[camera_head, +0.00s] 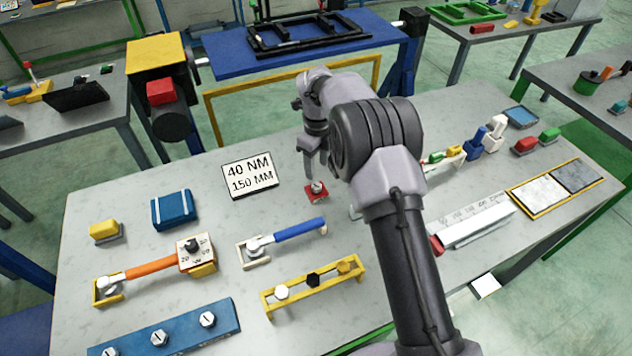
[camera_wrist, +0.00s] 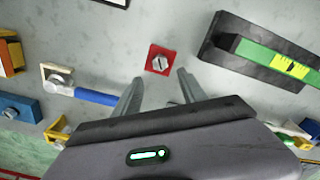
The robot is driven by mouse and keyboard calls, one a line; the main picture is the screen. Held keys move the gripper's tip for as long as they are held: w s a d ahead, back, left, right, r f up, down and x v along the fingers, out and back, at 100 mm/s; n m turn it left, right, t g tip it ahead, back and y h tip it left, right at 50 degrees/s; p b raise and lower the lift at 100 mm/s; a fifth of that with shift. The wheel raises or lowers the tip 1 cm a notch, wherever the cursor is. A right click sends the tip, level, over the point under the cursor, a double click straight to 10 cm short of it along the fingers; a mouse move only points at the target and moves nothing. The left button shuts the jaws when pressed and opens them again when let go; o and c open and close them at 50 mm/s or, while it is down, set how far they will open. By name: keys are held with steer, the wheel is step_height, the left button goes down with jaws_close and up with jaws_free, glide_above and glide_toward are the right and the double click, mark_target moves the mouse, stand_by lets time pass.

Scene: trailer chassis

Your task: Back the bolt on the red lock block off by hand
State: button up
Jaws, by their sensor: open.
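The red lock block (camera_head: 316,196) is a small red square on the grey bench, with a silver bolt (camera_head: 316,187) standing in its middle. In the wrist view the red block (camera_wrist: 151,66) lies just beyond my fingertips, and the slotted bolt head (camera_wrist: 160,63) faces the camera. My gripper (camera_head: 312,165) points down above the block in the head view. In the wrist view my gripper (camera_wrist: 160,76) has its two fingers apart, with nothing between them. The fingers do not touch the bolt.
A sign reading 40 NM, 150 MM (camera_head: 249,175) stands left of the block. A blue-handled wrench (camera_head: 290,231) lies in front of it. A dark tray with a green bar (camera_wrist: 270,47) is close by in the wrist view. A yellow rack (camera_head: 313,284) stands nearer the front.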

mark_target(317, 186)
step_height(317, 186, down, 8)
steer(key=shift+f+b, duration=0.1)
steer(key=shift+b, duration=0.45)
jaws_close()
